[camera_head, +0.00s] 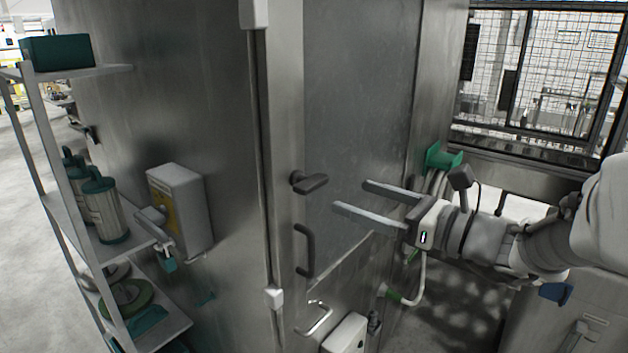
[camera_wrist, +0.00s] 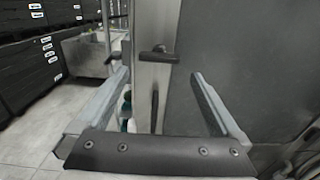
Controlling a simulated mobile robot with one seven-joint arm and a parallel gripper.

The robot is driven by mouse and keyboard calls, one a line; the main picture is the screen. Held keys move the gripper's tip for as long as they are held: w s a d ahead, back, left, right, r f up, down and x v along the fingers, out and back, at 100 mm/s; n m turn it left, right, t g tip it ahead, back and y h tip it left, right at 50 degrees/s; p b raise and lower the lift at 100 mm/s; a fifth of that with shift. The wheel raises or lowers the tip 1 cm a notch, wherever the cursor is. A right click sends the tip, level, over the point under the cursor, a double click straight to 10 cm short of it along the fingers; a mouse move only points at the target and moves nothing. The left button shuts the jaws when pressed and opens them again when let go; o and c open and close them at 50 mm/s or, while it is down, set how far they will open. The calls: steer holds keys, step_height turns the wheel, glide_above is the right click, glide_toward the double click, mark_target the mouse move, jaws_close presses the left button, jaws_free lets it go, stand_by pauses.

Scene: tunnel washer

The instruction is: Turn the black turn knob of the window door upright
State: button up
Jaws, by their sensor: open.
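The black turn knob (camera_head: 310,183) sits on the frame of the window door (camera_head: 355,120), above a dark vertical pull handle (camera_head: 306,250). Its lever lies roughly horizontal, pointing right. In the wrist view the knob (camera_wrist: 158,55) also lies roughly level, and shows just beyond and between the fingertips. My gripper (camera_head: 351,196) is open and empty, to the right of the knob in the head view. Its two long fingers point toward the knob with a gap between. The fingers do not appear to touch the knob or the door.
A yellow-fronted switch box (camera_head: 178,210) is on the left metal wall, beside a shelf rack (camera_head: 85,240) with canisters. A light-coloured handle (camera_head: 318,318) and a white box (camera_head: 345,334) are low on the door side. Green-ended hoses (camera_head: 443,160) are behind my gripper.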

mark_target(319, 185)
steer(key=x, duration=1)
steer(key=shift+w+a+p, duration=0.15)
steer(key=shift+p, duration=0.2)
steer(key=c, duration=1.1)
steer(key=shift+o, duration=0.2)
